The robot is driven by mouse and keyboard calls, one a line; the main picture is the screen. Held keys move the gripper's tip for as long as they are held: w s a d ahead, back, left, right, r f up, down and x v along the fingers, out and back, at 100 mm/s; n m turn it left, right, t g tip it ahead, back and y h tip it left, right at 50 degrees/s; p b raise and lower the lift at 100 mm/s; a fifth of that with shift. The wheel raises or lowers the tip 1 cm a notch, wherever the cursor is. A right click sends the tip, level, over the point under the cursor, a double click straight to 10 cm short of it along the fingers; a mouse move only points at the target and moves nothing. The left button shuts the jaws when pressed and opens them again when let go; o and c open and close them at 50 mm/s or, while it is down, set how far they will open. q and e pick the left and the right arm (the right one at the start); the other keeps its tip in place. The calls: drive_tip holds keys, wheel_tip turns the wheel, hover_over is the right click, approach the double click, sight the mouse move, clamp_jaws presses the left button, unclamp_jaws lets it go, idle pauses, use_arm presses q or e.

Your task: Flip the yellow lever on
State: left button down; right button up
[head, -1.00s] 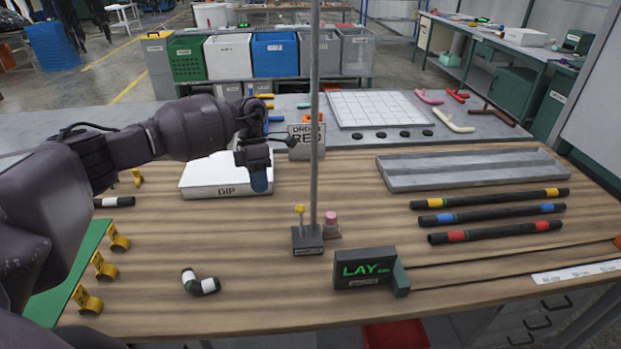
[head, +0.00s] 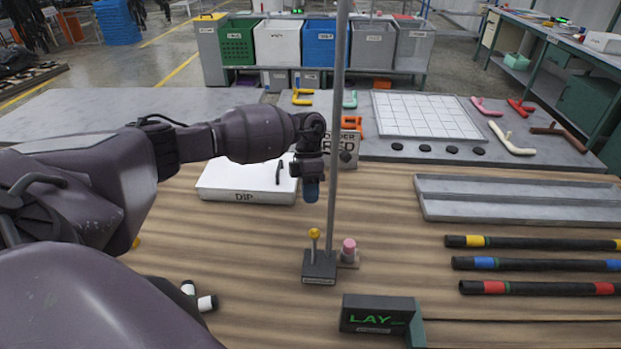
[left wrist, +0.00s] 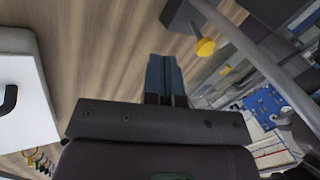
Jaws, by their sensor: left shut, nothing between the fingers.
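The yellow lever (head: 314,234) is a short stick with a yellow ball knob, standing up from a small dark box (head: 319,268) on the wooden table. In the left wrist view its yellow knob (left wrist: 205,47) shows at the upper right. My left gripper (head: 311,190) is shut and empty, pointing down above and behind the lever, just left of the grey pole. Its blue-grey fingertips (left wrist: 163,72) show together in the left wrist view, apart from the knob. My right gripper is not in view.
A grey upright pole (head: 336,130) rises right behind the lever box. A pink button (head: 348,250) stands beside it. A white DIP box (head: 245,190) lies to the left. A LAY display (head: 375,316) is in front right. Striped hoses (head: 540,264) lie at right.

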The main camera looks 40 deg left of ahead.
use_arm(q)
drive_tip(key=shift+s+d+f+p, duration=1)
drive_tip(key=shift+s+d+p, duration=0.3)
drive_tip(key=shift+s+d, duration=1.15)
drive_tip(key=b+v, duration=0.1)
drive_tip(key=v, duration=1)
drive_tip(key=shift+s+a, duration=0.15)
drive_tip(key=shift+a, duration=0.1)
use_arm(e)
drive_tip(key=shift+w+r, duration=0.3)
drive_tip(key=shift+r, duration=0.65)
